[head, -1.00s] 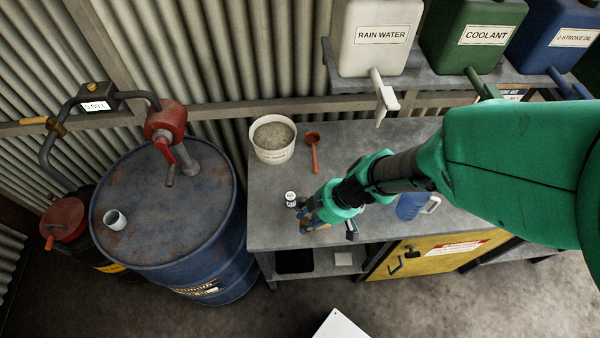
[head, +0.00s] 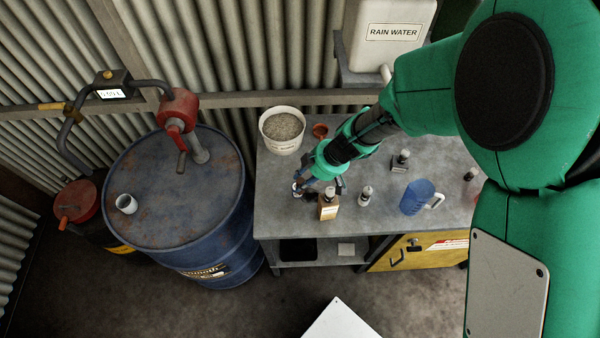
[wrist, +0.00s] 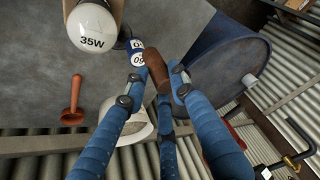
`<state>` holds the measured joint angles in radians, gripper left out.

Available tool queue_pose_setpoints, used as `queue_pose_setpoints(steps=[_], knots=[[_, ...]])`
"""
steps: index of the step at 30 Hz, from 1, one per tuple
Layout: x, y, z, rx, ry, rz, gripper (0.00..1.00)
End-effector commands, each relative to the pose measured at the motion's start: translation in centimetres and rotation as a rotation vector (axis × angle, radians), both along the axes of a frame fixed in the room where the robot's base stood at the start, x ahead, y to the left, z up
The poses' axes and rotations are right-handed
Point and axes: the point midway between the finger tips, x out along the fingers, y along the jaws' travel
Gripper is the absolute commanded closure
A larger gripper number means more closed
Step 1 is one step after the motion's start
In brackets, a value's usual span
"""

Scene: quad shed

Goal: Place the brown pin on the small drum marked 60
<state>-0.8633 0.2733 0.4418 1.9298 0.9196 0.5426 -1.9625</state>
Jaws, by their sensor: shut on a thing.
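My gripper (wrist: 155,78) has blue fingers and is shut on the brown pin (wrist: 157,66), which shows between the fingertips in the wrist view. The small drum marked 60 (wrist: 138,58) is just left of the pin's far end there; I cannot tell whether they touch. In the head view my gripper (head: 306,184) is low over the bench's left part and largely hides the drum (head: 297,190) and the pin.
A tan container (head: 328,207) stands close by my gripper; a white 35W top (wrist: 92,28) shows in the wrist view. A small bottle (head: 366,196), blue jug (head: 415,197), gravel bucket (head: 281,146) and orange scoop (head: 320,131) share the bench (head: 275,215). A blue barrel (head: 180,225) stands left.

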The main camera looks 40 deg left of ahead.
Motion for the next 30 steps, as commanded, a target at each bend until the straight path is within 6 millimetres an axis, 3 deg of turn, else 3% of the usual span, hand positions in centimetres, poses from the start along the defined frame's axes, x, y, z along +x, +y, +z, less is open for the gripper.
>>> queue_pose_setpoints(steps=[12,30], knots=[[2.2,3.5,-0.3,0.000,0.000,0.000,1.00],[2.3,3.7,-1.1,0.000,0.000,-0.001,1.00]])
